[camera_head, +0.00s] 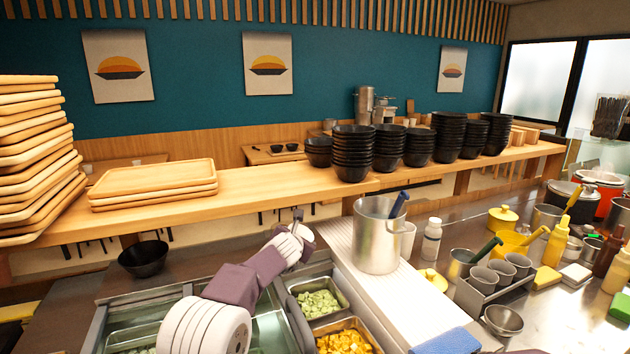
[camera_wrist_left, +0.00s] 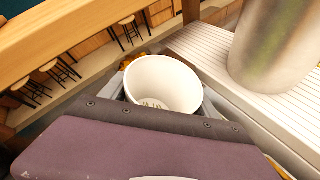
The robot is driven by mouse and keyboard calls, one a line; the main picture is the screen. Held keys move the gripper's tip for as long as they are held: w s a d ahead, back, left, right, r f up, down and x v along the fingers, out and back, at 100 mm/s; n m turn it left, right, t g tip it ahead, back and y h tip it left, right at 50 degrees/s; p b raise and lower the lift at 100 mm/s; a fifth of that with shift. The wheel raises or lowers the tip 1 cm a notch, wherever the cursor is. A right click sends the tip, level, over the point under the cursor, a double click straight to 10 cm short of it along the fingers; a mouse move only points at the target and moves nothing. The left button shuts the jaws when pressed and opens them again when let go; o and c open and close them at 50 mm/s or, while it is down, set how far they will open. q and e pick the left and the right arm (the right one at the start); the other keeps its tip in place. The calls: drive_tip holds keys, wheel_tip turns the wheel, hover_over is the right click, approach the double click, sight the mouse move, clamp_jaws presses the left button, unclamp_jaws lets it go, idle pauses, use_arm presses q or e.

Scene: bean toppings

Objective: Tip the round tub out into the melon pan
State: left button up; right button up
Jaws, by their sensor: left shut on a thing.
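My left gripper (camera_head: 298,217) is above the back edge of the topping counter, left of the steel pot. In the left wrist view it is shut on a white round tub (camera_wrist_left: 165,82). I see into the tub's open mouth, and a few small pale bits show at its bottom. The tub is hard to make out in the head view, where my wrist covers it. A pan of pale green cubes (camera_head: 320,303), likely the melon pan, is sunk in the counter to the right of my forearm. My right gripper is not in view.
A pan of orange-yellow cubes (camera_head: 345,342) lies in front of the green one. A tall steel pot (camera_head: 378,240) stands on the white ribbed board (camera_head: 350,262) to the right. A wooden shelf (camera_head: 270,190) with black bowl stacks runs behind. A black bowl (camera_head: 143,259) sits left.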

use_arm(q)
drive_tip(key=n+h+p, duration=0.1)
drive_tip(key=p, duration=0.1)
drive_tip(key=d+r+n+h+p, duration=0.1)
drive_tip(key=n+p, duration=0.1)
drive_tip(key=p, duration=0.1)
drive_tip(key=shift+h+p, duration=0.3)
drive_tip(key=shift+h, duration=0.1)
drive_tip(key=shift+r+p, duration=0.3)
drive_tip(key=shift+p, duration=0.05)
drive_tip(key=shift+s+d+r, duration=0.1)
drive_tip(key=shift+s+r, duration=0.05)
drive_tip(key=shift+r, duration=0.2)
